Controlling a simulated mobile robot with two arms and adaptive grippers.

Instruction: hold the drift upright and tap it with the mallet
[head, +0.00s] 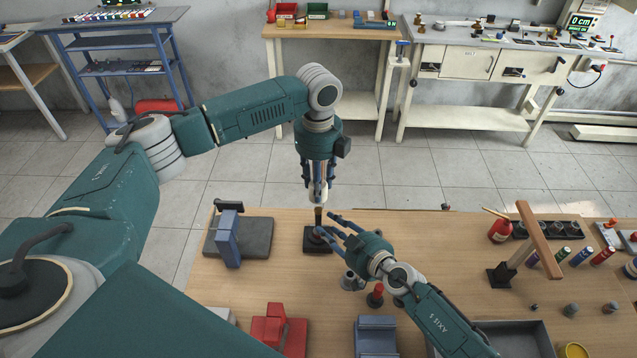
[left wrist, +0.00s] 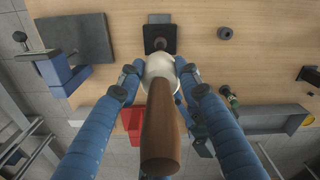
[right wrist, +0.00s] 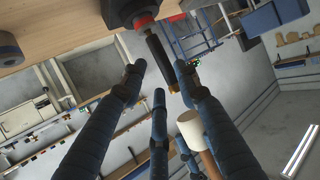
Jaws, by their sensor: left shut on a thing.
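The drift (head: 318,214) is a dark rod standing about upright in a black block (head: 311,247) on the table. In the right wrist view the drift (right wrist: 157,55) shows a red collar near the block. My left gripper (head: 317,196) is shut on the mallet, above the drift. The mallet's cream head (left wrist: 158,68) and brown handle (left wrist: 160,125) show between the fingers in the left wrist view. The mallet head (right wrist: 190,125) is apart from the drift in the right wrist view. My right gripper (head: 326,229) is open, its fingers spread around the drift; I see no grip on it.
A blue-and-grey fixture (head: 229,238) stands left of the block. A red-topped piece (head: 376,293) stands under my right forearm. A wooden-armed stand (head: 535,238), a red bottle (head: 499,231) and several cylinders are at right. A red vise (head: 277,330) and a grey tray (head: 520,338) are in front.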

